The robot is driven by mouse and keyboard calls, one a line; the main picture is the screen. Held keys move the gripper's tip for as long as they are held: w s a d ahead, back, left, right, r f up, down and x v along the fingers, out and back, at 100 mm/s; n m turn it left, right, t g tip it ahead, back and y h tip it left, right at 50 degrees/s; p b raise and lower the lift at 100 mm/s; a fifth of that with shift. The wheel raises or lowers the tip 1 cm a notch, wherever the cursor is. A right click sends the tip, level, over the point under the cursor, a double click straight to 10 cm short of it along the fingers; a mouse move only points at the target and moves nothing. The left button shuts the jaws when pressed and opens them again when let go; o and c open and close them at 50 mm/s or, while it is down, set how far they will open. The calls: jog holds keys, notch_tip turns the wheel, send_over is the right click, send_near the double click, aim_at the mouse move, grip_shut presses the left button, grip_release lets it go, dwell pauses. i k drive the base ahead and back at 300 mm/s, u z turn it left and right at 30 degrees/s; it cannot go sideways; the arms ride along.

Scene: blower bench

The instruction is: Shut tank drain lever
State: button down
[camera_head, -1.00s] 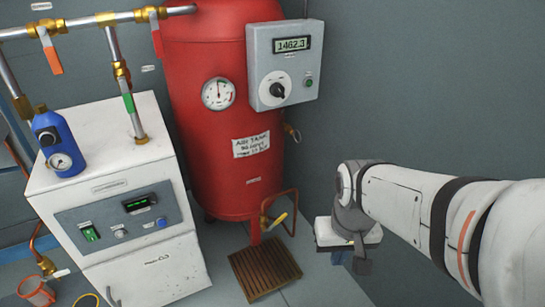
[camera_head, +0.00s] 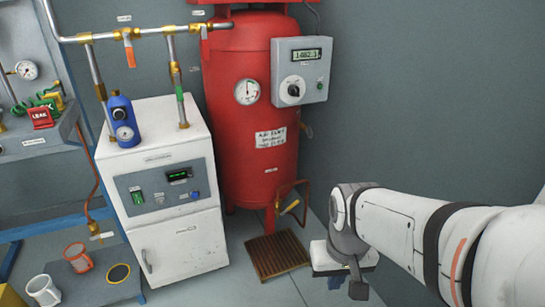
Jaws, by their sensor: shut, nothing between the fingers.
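The red tank (camera_head: 250,110) stands against the back wall. Its drain lever (camera_head: 290,207), a small yellow handle, sits low at the tank's front right, slanting up to the right beside a copper pipe (camera_head: 306,196). My gripper (camera_head: 345,284) is low, to the right of and below the lever in the picture, and apart from it. It is shut and empty, pointing down. Its fingertips are small and partly hidden by the wrist.
A slatted wooden grate (camera_head: 277,255) lies on the floor below the drain. A white cabinet (camera_head: 165,190) stands left of the tank; a grey control box (camera_head: 301,70) is mounted at its right. Mugs (camera_head: 43,290) stand at lower left.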

aim_at(297, 201)
jog(key=i, duration=1)
jog(key=u, duration=0.05)
